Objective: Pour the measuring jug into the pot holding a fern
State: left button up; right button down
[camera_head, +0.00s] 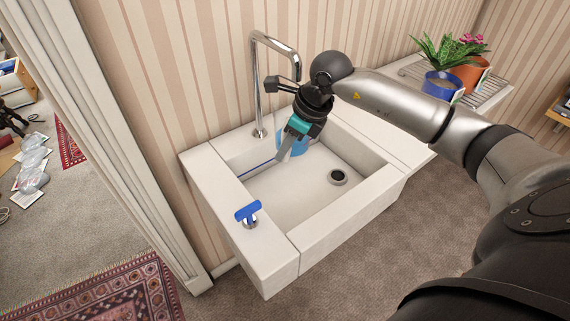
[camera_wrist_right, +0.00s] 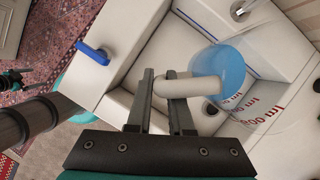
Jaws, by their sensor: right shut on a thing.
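The measuring jug (camera_head: 293,146) is inside the sink basin, under the tap. In the right wrist view the jug (camera_wrist_right: 222,66) is clear with a blue tint, a pale handle (camera_wrist_right: 190,88) and red ml marks. My right gripper (camera_wrist_right: 168,80) is shut on that handle; it also shows in the head view (camera_head: 288,150). A blue pot (camera_head: 440,87) with a green spiky-leaved plant (camera_head: 432,54) stands on a rack at the right. Beside it is an orange pot (camera_head: 468,76) with pink flowers. I cannot tell for certain which plant is the fern.
The white sink (camera_head: 276,245) has a tall metal tap (camera_head: 257,90), a blue tap lever (camera_head: 247,211) and a drain (camera_head: 338,177). The slatted rack (camera_head: 487,98) holds the pots against the wall. My right arm crosses in front of the rack's near side.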

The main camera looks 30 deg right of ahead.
notch_tip(320, 180, up, 2)
jog(key=shift+r+p, duration=1.05)
jog(key=shift+r, duration=0.45)
